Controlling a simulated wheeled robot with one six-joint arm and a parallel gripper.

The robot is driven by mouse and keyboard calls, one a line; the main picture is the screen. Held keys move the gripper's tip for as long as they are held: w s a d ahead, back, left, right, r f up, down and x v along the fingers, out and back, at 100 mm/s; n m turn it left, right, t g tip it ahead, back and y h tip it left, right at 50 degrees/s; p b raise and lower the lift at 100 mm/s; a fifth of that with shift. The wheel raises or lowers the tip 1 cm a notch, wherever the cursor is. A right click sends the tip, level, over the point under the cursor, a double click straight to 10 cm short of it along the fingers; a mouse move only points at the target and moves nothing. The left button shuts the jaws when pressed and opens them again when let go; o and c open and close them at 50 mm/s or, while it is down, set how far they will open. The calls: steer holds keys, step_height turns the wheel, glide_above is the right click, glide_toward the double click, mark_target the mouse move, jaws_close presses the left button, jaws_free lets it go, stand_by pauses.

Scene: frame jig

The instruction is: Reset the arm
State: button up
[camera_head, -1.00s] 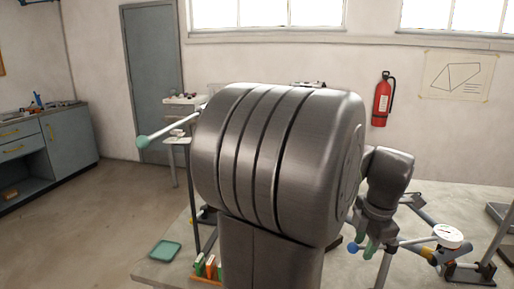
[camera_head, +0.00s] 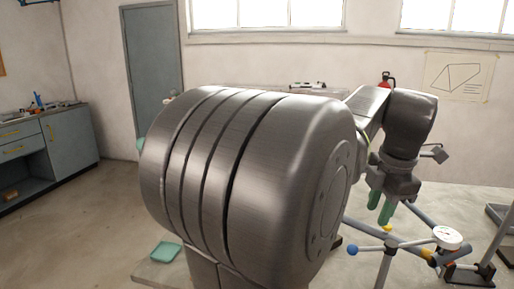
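My gripper (camera_head: 381,208) hangs from my wrist at the right of the middle, with its two green fingers pointing down. A narrow gap shows between the fingers and nothing is seen held there. It is above the table, just over the rods of the frame jig, and looks apart from them. My own large grey arm joint fills the middle of the view and hides much of the table.
Below my gripper stand frame rods with a blue ball (camera_head: 352,251) and a yellow joint (camera_head: 427,253). A white round dial (camera_head: 447,238) is to the right. A green tray (camera_head: 166,251) lies at the left table edge. A fire extinguisher (camera_head: 385,79) is mostly hidden.

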mark_target(363, 248)
steer(key=f, duration=0.4)
steer(key=w+f, duration=0.1)
steer(key=f, duration=0.3)
steer(key=w+f, duration=0.1)
steer(key=f, duration=0.3)
steer(key=shift+a+b, duration=0.15)
steer(key=shift+b, duration=0.2)
steer(key=shift+w, duration=0.2)
steer(key=shift+w+m, duration=0.35)
steer(key=shift+m, duration=0.35)
steer(key=shift+a+r, duration=0.1)
steer(key=shift+r, duration=0.05)
